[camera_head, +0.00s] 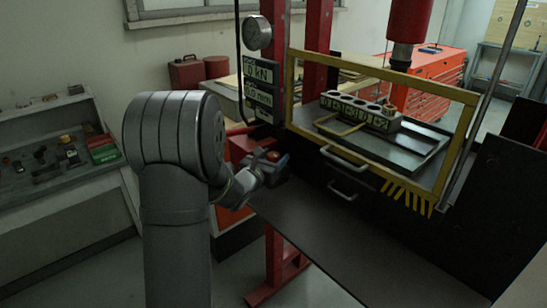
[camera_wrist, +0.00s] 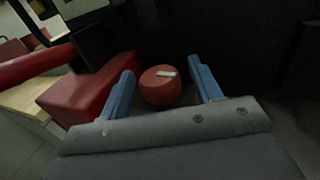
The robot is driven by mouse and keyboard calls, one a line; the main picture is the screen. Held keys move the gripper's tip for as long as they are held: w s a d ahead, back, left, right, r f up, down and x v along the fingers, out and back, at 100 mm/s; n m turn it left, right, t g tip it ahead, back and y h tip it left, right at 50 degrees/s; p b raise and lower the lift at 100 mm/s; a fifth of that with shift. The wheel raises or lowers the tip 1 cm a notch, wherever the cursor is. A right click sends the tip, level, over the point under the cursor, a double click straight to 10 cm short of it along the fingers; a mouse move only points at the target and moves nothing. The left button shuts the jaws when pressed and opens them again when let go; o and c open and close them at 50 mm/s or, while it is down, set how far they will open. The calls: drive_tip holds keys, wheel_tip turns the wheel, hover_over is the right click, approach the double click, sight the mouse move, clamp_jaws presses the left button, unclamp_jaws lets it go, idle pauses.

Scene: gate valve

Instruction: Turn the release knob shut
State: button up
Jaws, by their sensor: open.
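The release knob (camera_wrist: 160,90) is round and red with a pale mark on its top, seen in the wrist view. It sits between the two blue fingers of my gripper (camera_wrist: 161,66), which are spread apart with a visible gap on each side of the knob. In the head view my gripper (camera_head: 268,160) is at the red pump beside the press, and the knob there is mostly hidden and too small to make out.
A red pump body (camera_wrist: 85,98) lies just left of the left finger, with a red bar (camera_wrist: 35,65) above it. In the head view, the press has a yellow-framed guard (camera_head: 380,76), a gauge (camera_head: 257,33) and a red upright (camera_head: 317,45). A dark surface (camera_head: 310,225) in front is clear.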

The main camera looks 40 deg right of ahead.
drive_tip(key=shift+d, duration=0.2)
drive_tip(key=shift+c, duration=0.5)
drive_tip(key=c, duration=0.9)
drive_tip(key=shift+o, duration=0.2)
drive_tip(key=shift+w, duration=0.1)
drive_tip(key=shift+m+g, duration=0.3)
drive_tip(key=shift+g, duration=0.4)
drive_tip(key=shift+m+g+h, duration=0.5)
drive_tip(key=shift+m+g, duration=1.4)
drive_tip(key=shift+g, duration=0.8)
